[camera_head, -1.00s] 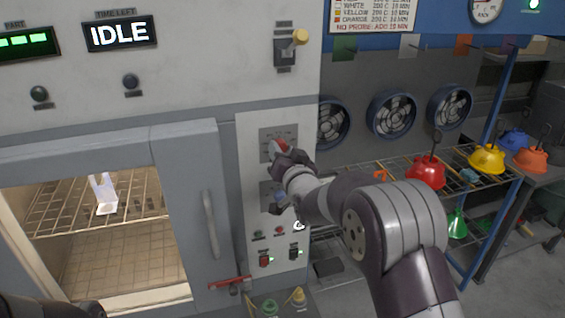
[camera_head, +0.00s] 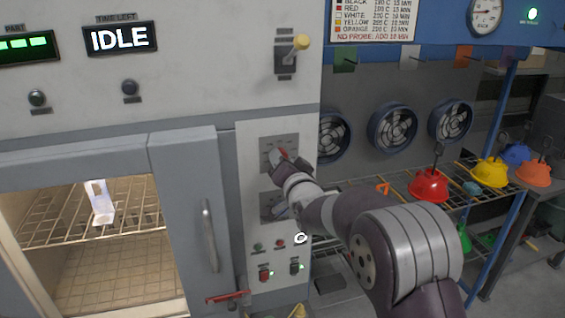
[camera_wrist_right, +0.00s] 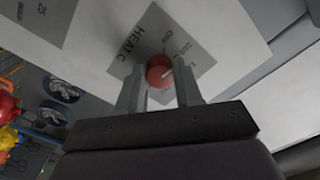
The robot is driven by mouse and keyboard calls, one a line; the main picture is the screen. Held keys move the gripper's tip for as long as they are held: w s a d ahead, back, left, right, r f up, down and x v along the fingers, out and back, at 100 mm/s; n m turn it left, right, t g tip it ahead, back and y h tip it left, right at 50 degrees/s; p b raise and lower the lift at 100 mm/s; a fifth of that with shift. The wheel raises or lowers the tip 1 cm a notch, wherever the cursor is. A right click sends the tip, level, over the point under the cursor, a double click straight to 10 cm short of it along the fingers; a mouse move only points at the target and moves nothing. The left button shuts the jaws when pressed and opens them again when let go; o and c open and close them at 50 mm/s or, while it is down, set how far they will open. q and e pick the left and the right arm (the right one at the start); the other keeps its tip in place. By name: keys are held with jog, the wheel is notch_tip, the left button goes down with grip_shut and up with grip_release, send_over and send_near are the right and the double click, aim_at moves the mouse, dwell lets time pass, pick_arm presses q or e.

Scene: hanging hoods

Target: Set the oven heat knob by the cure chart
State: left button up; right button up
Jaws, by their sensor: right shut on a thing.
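The red heat knob (camera_wrist_right: 160,71) sits on a grey plate marked HEAT C (camera_wrist_right: 120,45) in the right wrist view. My right gripper (camera_wrist_right: 158,88) is shut on the knob, one finger on each side. A pale pointer line shows on the knob, but I cannot read its setting. In the head view the gripper (camera_head: 279,160) is at the upper dial of the oven panel (camera_head: 252,180) and partly hides the knob (camera_head: 284,153). The cure chart (camera_head: 374,20) hangs at the top, cut off above; its lines pair colours with temperatures and minutes in small print. My left gripper is out of view.
A lower dial plate (camera_head: 268,205) is partly behind my wrist. The display (camera_head: 120,38) reads IDLE. The oven's lit chamber holds a wire rack (camera_head: 50,225) with a pale piece (camera_head: 99,203). Coloured hoods, one red (camera_head: 429,186), stand on the rack at right.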

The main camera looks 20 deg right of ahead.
jog(key=o, duration=1)
jog(key=shift+o, duration=0.2)
jog(key=shift+s, duration=0.1)
jog(key=s+b, duration=0.4)
jog(key=s, duration=0.8)
jog(key=shift+s+d+b, duration=0.3)
jog(key=shift+s, duration=0.05)
